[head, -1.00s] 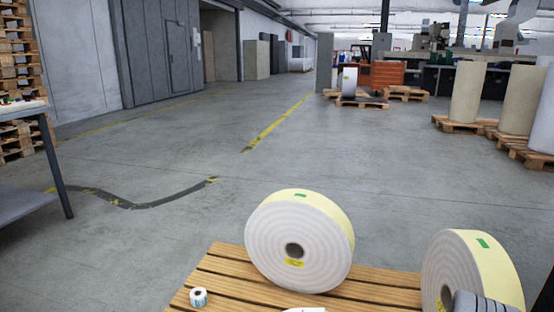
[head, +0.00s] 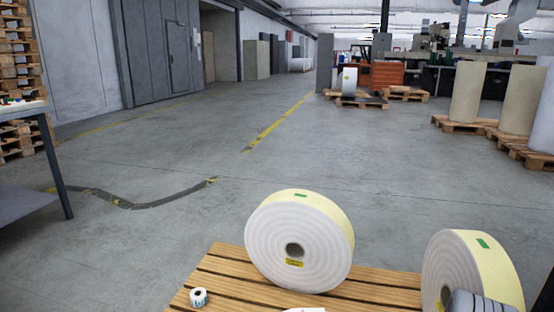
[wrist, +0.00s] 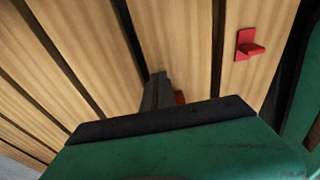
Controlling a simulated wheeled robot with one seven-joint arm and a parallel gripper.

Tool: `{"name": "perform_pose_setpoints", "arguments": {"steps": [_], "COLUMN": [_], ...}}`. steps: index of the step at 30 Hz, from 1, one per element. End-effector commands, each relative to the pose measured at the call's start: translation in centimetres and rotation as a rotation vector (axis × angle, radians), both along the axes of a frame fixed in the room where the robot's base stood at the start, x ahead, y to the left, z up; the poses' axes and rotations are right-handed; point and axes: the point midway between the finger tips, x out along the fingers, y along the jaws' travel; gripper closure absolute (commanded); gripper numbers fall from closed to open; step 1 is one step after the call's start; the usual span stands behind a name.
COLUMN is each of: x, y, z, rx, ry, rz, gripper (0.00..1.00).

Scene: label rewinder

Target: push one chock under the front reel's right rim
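Two large pale reels with cream outer faces stand upright on a slatted wooden pallet (head: 232,265) in the head view: one in the middle (head: 318,255) and a nearer one (head: 490,268) at the lower right. In the wrist view, a red chock (wrist: 250,45) lies on the slats at the upper right. A second small red piece (wrist: 180,97) shows beside the dark finger part of my gripper (wrist: 157,92), mostly hidden behind a dark-edged green body in the foreground. I cannot tell whether the fingers are closed on it. No reel rim shows in the wrist view.
A small label roll (head: 198,298) lies on the pallet's left part. A white object (head: 303,309) is cut off at the bottom edge. A table (head: 30,205) stands at the left. The floor behind the pallet is clear; standing rolls (head: 522,98) are at the far right.

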Motion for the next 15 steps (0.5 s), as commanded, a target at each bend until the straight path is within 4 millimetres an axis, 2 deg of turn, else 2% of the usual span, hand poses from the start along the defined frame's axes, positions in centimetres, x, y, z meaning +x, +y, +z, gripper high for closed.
{"name": "perform_pose_setpoints", "arguments": {"steps": [15], "x": [0.3], "y": [1.3], "z": [0.0], "rx": [0.0], "ry": [0.001], "rz": [0.001], "gripper": [1.0]}}
